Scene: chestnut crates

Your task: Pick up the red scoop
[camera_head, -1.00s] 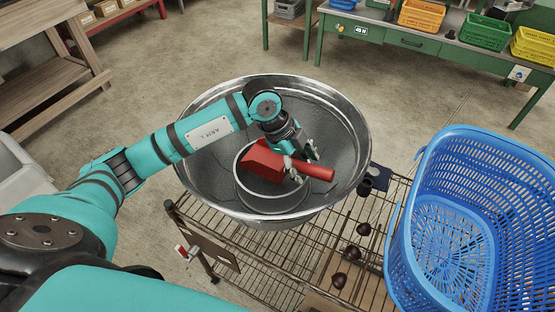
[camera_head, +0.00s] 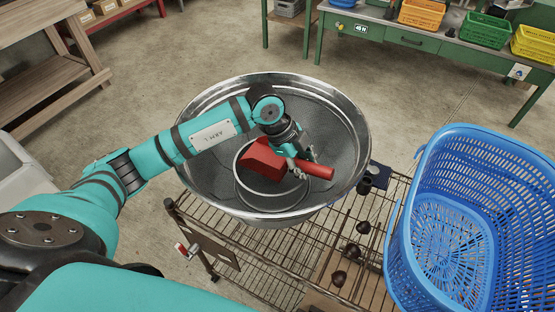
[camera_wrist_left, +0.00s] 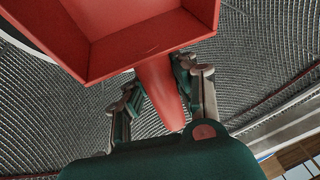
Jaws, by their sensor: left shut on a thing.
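The red scoop (camera_head: 264,160) is inside the large round metal bowl (camera_head: 352,122), over its inner ring. Its handle points right in the head view. My left gripper (camera_head: 300,166) is shut on the scoop's handle, close to where it joins the scoop body. In the left wrist view the red scoop (camera_wrist_left: 140,40) fills the top, with its open tray facing the camera. The fingers of my left gripper (camera_wrist_left: 160,95) sit on both sides of the handle. I cannot tell whether the scoop still touches the bowl. My right gripper is not in view.
The bowl rests on a wire rack cart (camera_head: 270,255). A blue basket (camera_head: 440,165) stands right of it. Several dark chestnuts (camera_head: 352,250) lie on the cart between them. A green workbench (camera_head: 410,40) with coloured crates is behind. Open floor lies behind the bowl.

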